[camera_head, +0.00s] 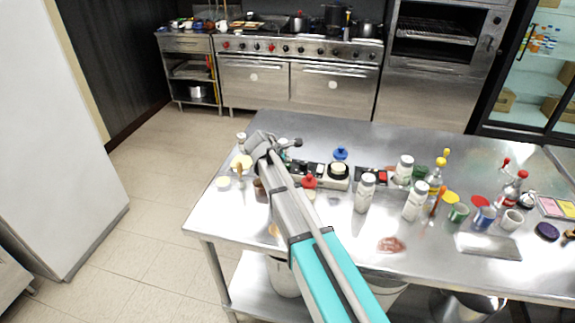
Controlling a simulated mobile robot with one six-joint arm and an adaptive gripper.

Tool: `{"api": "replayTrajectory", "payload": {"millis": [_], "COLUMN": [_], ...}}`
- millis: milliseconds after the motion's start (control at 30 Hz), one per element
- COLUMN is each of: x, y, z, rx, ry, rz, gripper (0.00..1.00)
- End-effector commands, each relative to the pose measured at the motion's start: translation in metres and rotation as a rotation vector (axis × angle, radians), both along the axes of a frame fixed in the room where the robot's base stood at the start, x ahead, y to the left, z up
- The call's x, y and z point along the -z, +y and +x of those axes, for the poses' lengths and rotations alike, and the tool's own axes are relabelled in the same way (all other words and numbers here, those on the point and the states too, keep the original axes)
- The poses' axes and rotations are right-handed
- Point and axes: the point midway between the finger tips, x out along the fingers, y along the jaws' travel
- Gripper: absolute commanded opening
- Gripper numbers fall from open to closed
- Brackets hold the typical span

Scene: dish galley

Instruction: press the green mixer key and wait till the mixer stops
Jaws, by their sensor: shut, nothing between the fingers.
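My arm reaches from the bottom of the view over the left part of the steel table (385,135). My gripper (294,142) is at its far end, small and dark, shut and empty. Below and to the right of it lies a low dark unit with pale parts (305,169), partly hidden by my arm. Beside that unit stands a round white-topped device (338,170), perhaps the mixer. A dark panel with a red part (371,176) lies to its right. I cannot make out a green key for certain. Whether my gripper touches anything, or the mixer turns, cannot be told.
White shaker bottles (365,193) and several bottles, cups and coloured lids crowd the table's right half. A red-topped item (309,182) and a blue-topped item (340,154) stand near the dark unit. The table's back strip is clear. A stove (300,85) stands behind.

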Motion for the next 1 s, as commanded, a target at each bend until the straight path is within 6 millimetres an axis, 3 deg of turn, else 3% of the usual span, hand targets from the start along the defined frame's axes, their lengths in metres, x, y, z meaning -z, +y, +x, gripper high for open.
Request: {"api": "replayTrajectory", "payload": {"millis": [700, 1000], "x": [-0.045, -0.05], "y": [0.0, 0.0], "z": [0.0, 0.0], "rx": [0.0, 0.0], "ry": [0.0, 0.0], "rz": [0.0, 0.0], "gripper": [0.0, 0.0]}}
